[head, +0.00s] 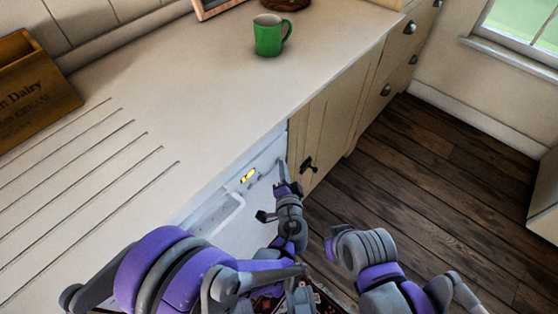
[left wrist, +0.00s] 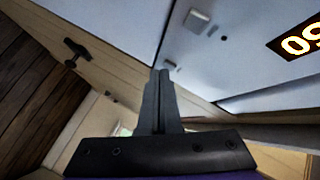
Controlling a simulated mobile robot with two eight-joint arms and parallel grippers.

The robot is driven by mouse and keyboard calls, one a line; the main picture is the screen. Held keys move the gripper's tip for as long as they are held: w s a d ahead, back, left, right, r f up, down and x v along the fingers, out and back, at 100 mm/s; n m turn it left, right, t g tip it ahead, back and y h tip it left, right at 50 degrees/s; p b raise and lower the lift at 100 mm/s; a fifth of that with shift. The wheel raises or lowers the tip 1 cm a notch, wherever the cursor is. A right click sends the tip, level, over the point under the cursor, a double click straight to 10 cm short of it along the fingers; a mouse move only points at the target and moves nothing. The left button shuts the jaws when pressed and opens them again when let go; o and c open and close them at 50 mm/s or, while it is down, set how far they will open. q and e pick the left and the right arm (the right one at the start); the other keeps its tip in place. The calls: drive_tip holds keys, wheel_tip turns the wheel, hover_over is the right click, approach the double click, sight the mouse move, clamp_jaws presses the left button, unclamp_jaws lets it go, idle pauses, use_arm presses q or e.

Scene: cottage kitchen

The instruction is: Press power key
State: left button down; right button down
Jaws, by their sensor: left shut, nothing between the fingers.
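A white appliance (head: 215,213) with a bar handle is set under the counter, with a lit yellow display (head: 249,175) on its front panel. In the left wrist view the display (left wrist: 300,40) shows orange digits, partly cut off. A raised grey square key (left wrist: 197,20) and a small dark dot (left wrist: 223,38) sit on the white panel; I cannot read any marking on them. My left gripper (head: 282,166) is shut and empty, its fingertips near the panel's right end. In the left wrist view its fingertips (left wrist: 162,73) appear below the square key; contact cannot be told.
A cream cabinet door with a dark knob (head: 309,165) adjoins the appliance on the right. The pale counter (head: 190,90) carries a green mug (head: 268,36) and a wooden crate (head: 32,88). Dark wooden floor (head: 420,170) lies open at right.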

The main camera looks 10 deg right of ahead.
use_arm(q)
drive_tip(key=shift+s+d, duration=0.35)
drive_tip(key=shift+s, duration=0.05)
drive_tip(key=s+d, duration=0.4)
drive_tip(key=shift+s, duration=0.4)
